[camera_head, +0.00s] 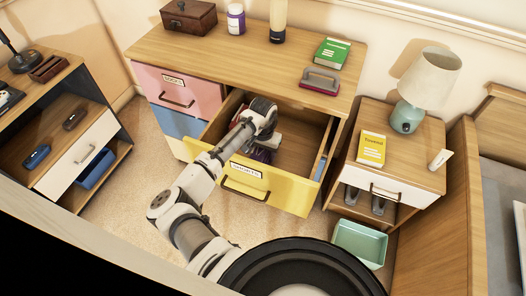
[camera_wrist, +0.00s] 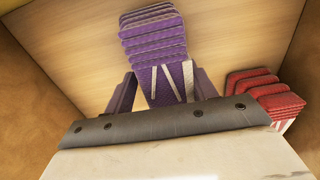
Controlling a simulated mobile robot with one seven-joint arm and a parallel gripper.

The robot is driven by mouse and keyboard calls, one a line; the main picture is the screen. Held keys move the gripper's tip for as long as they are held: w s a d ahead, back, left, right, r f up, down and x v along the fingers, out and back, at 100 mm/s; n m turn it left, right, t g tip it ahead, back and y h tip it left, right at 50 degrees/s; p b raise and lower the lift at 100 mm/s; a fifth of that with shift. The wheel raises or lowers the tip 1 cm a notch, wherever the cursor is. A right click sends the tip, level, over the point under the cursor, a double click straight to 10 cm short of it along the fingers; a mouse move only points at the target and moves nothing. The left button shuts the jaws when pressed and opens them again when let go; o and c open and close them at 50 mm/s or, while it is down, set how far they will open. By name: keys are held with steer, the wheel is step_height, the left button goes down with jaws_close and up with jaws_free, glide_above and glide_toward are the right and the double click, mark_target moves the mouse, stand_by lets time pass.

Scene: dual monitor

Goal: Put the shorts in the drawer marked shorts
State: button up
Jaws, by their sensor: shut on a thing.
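The yellow drawer (camera_head: 280,195) is pulled open and carries a small white label, which seems to read shorts. My gripper (camera_head: 262,138) reaches down into it. In the wrist view my gripper (camera_wrist: 162,92) is shut on a folded purple striped garment (camera_wrist: 153,40), apparently the shorts, with a finger on each side. The garment is at the wooden drawer bottom; I cannot tell whether it touches it. A folded red striped garment (camera_wrist: 266,92) lies to the right in the drawer. In the head view my arm hides much of both garments.
The dresser top (camera_head: 225,55) holds a wooden box (camera_head: 188,17), a purple bottle (camera_head: 236,19), and a green book (camera_head: 332,51). A nightstand with a lamp (camera_head: 424,85) stands close on the right. The drawer's right part is mostly bare. A teal bin (camera_head: 359,242) sits on the floor.

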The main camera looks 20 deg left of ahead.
steer(key=shift+f, duration=0.15)
steer(key=o, duration=1.1)
steer(key=shift+c, duration=0.2)
step_height(320, 180, up, 12)
steer(key=shift+r+b, duration=0.25)
steer(key=shift+b, duration=0.95)
